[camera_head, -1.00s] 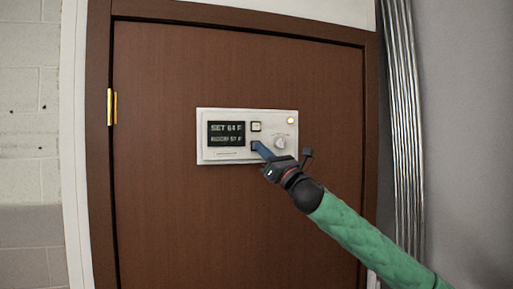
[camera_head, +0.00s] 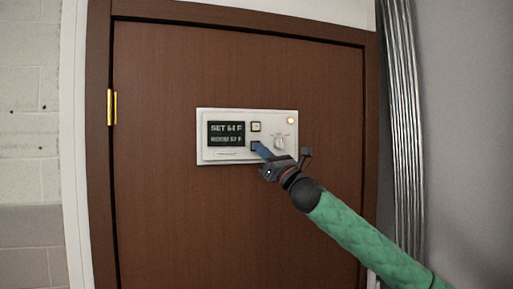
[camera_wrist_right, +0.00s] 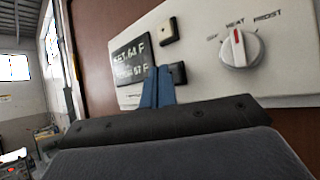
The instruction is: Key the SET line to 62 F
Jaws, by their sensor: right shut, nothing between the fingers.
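The white thermostat panel (camera_head: 222,157) is mounted on a brown door. Its dark display (camera_head: 226,133) reads SET 64 F on the upper line and ROOM 57 F below; it also shows in the right wrist view (camera_wrist_right: 132,60). The upper button (camera_head: 256,127) and lower button (camera_head: 255,146) sit right of the display; the wrist view shows the upper (camera_wrist_right: 168,31) and lower (camera_wrist_right: 178,72) too. My right gripper (camera_head: 261,150) is shut and empty, its blue fingertips (camera_wrist_right: 158,86) at the lower button. I cannot tell whether they touch it. My left gripper is out of view.
A mode dial (camera_head: 280,143) sits right of the buttons; in the wrist view (camera_wrist_right: 240,47) its labels include HEAT and FROST. A lit amber lamp (camera_head: 291,121) is at the panel's upper right. Metal conduits (camera_head: 404,130) run down right of the door.

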